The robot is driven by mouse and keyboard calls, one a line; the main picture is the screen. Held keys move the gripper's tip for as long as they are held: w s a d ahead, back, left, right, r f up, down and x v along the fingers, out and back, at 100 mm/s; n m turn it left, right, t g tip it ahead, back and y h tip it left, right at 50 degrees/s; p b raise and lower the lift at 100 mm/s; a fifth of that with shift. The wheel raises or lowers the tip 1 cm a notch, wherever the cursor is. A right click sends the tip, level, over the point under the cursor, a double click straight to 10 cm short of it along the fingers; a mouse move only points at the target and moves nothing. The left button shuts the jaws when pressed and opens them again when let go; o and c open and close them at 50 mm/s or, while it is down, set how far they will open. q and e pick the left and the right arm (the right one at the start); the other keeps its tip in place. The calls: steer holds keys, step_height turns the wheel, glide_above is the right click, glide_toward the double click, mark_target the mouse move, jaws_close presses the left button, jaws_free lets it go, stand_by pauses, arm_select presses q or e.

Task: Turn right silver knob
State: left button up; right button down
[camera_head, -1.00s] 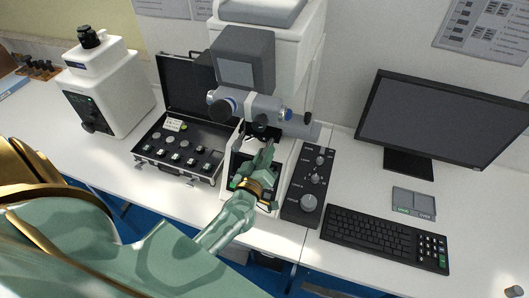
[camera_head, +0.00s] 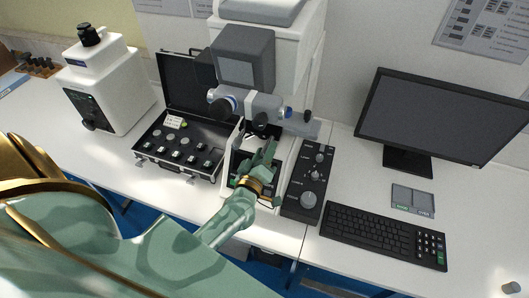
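A dark control panel (camera_head: 293,203) lies to the right of the white hardness tester's base. My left gripper (camera_head: 266,153) is in front of the tester's stage, to the left of the panel and apart from the knobs. Its fingers point up and away; a small gap seems to show between them, but they are too small and overlapped to tell the opening. My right gripper is not in view.
The tester's head (camera_head: 243,58) and its horizontal eyepiece tube (camera_head: 262,105) stand just behind my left gripper. An open black case (camera_head: 183,143) lies to the left. A keyboard (camera_head: 383,236) and a monitor (camera_head: 440,118) are to the right.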

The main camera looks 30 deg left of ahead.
arm_select(q)
steer(key=b+v, duration=0.1)
steer(key=v, duration=1.5)
steer(key=shift+s+d, duration=0.1)
steer(key=shift+d, duration=0.05)
